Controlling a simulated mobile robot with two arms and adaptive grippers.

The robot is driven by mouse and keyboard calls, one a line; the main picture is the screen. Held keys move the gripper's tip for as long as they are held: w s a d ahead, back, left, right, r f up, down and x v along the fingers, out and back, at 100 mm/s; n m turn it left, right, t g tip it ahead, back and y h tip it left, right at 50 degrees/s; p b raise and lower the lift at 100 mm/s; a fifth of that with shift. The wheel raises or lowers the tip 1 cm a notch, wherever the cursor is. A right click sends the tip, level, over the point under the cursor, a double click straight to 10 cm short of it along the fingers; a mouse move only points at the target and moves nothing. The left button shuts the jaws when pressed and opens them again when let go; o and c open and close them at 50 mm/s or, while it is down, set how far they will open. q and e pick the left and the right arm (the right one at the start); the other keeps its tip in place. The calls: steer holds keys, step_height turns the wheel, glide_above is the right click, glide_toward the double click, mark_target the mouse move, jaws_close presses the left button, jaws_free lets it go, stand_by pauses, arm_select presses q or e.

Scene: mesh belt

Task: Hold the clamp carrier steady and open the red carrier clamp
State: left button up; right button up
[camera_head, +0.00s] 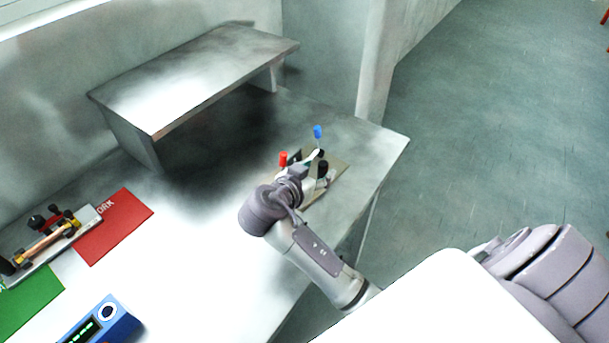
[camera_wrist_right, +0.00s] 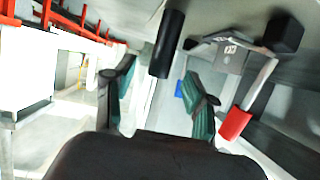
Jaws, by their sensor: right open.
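The clamp carrier (camera_head: 338,171) is a flat plate near the right end of the metal table. The red carrier clamp (camera_head: 283,158) shows as an upright red handle at its left; a red grip (camera_wrist_right: 234,123) also shows in the right wrist view, outside the right-hand finger. A blue handle (camera_head: 318,131) stands at the back of the carrier. My right gripper (camera_head: 307,166) is over the carrier and hides part of it. In the wrist view its green-padded fingers (camera_wrist_right: 158,88) are apart, with a black cylinder (camera_wrist_right: 167,43) beyond them. My left gripper is not in view.
A raised metal shelf (camera_head: 200,75) stands at the back of the table. A red mat (camera_head: 122,222), a green mat (camera_head: 32,300), a tool fixture (camera_head: 45,240) and a blue device (camera_head: 105,322) lie at the left. The table's middle is clear.

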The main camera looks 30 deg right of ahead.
mark_target(321, 168)
steer(key=shift+x, duration=1.2)
steer(key=shift+w+d+f, duration=0.1)
steer(key=shift+w+d, duration=0.05)
steer(key=shift+d, duration=0.2)
steer(key=shift+w+d+f, duration=0.15)
steer(key=shift+d, duration=0.05)
jaws_close()
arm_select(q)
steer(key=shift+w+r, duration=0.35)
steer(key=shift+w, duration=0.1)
arm_select(e)
steer(key=shift+c, duration=0.6)
jaws_free()
